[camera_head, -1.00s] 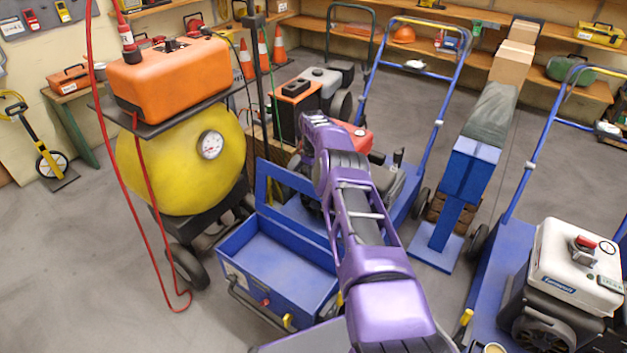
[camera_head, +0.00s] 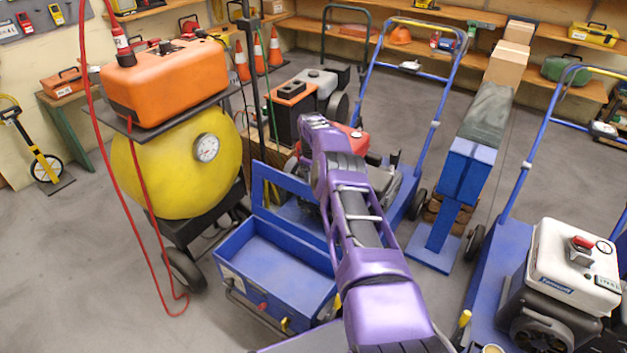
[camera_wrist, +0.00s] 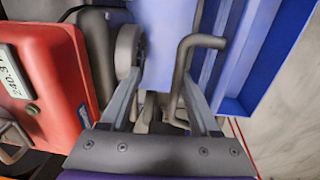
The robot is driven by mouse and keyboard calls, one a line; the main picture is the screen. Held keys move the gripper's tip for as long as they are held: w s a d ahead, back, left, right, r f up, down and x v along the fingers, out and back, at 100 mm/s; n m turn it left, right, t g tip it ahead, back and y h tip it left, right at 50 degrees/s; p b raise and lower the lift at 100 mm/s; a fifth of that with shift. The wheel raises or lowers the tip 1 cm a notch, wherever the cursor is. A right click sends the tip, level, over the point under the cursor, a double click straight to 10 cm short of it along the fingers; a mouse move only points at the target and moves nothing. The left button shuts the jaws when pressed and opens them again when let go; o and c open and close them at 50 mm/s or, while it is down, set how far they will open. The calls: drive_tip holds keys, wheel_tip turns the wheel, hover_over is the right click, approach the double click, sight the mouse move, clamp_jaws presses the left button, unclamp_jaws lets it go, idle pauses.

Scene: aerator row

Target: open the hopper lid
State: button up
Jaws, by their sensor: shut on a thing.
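The blue hopper (camera_head: 240,285) stands at lower centre in the head view, its shallow inside showing. A blue upright frame with a window (camera_head: 283,187) rises at its back edge; I cannot tell for sure that it is the lid. In the wrist view my gripper (camera_wrist: 161,90) has its two fingers on either side of dark metal parts. It is shut on what looks like a dark bent handle (camera_wrist: 183,68), in front of a blue panel (camera_wrist: 165,25). The exact contact is hard to see. In the head view my purple arm hides the gripper.
A yellow tank (camera_head: 170,170) with an orange unit (camera_head: 165,80) and hanging red hose stands to the left. A red engine cover (camera_wrist: 45,85) is close to my gripper's left. A blue machine with a white engine (camera_head: 575,265) stands at right. Open floor lies at left.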

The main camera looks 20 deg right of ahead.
wheel_tip(320, 180, up, 17)
drive_tip(key=p, duration=0.3)
drive_tip(key=shift+s+a+r, duration=0.2)
drive_tip(key=shift+s+a, duration=0.1)
drive_tip(key=shift+a, duration=0.15)
